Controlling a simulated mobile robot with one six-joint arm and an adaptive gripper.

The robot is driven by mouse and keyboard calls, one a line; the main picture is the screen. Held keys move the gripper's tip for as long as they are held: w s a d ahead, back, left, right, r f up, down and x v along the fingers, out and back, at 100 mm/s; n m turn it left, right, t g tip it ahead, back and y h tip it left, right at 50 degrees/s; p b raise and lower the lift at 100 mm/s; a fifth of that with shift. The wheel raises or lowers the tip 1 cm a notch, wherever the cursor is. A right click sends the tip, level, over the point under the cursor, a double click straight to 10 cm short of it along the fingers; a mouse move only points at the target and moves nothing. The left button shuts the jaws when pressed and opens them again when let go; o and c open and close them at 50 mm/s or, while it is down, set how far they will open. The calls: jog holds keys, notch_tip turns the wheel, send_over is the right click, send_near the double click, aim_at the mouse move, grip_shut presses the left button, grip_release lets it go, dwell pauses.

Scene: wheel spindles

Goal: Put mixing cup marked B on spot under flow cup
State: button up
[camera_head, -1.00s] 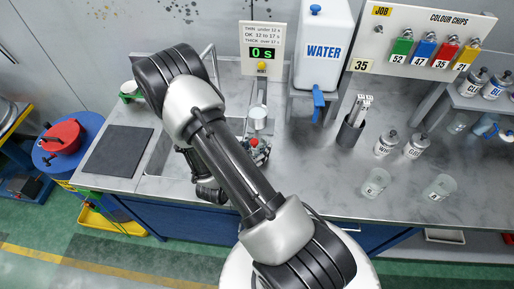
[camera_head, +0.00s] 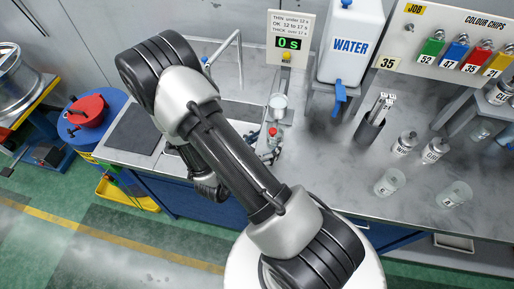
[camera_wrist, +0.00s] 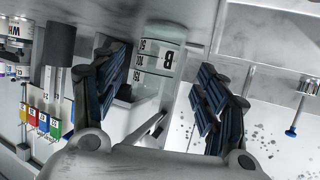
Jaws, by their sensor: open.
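The clear mixing cup marked B (camera_wrist: 160,62) shows in the wrist view between the two fingers of my gripper (camera_wrist: 158,92). The fingers are apart, with visible gaps on both sides of the cup, so it is not gripped. Its lettering appears turned in that view. I cannot make out this cup in the head view, where my arm covers part of the bench. A pale cup, apparently the flow cup (camera_head: 280,101), is held below the timer. The spot under it cannot be made out clearly. A small red-topped item (camera_head: 272,132) lies just below it.
Two other clear cups (camera_head: 389,182) (camera_head: 453,195) stand on the bench at right. A sink tap (camera_head: 225,52) rises left of the timer.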

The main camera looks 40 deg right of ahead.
jog(key=v, duration=0.5)
jog(key=shift+a+r+p, duration=0.1)
jog(key=shift+p, duration=0.3)
jog(key=shift+a, duration=0.2)
jog(key=w+a+r+n+t+y, duration=0.2)
jog(key=w+a+r+y, duration=0.3)
jog(key=w+a, duration=0.15)
jog(key=w+a+r+n+t+y, duration=0.1)
jog(key=w+a+r+n+y, duration=0.1)
jog(key=w+a+r+y, duration=0.5)
jog(key=s+a+r+n+y, duration=0.3)
jog(key=s+a+r+n, duration=0.3)
jog(key=r, duration=0.3)
jog(key=s+d+r+n+g+h, duration=0.1)
jog(key=s+d+r+n, duration=0.1)
jog(key=s, duration=0.7)
jog(key=s+d+r+n+g+h, duration=0.1)
jog(key=s+d+r, duration=0.3)
jog(key=s, duration=0.6)
jog(key=shift+d+r+n+g, duration=0.3)
jog(key=shift+d+n, duration=0.05)
jog(key=shift+n, duration=0.35)
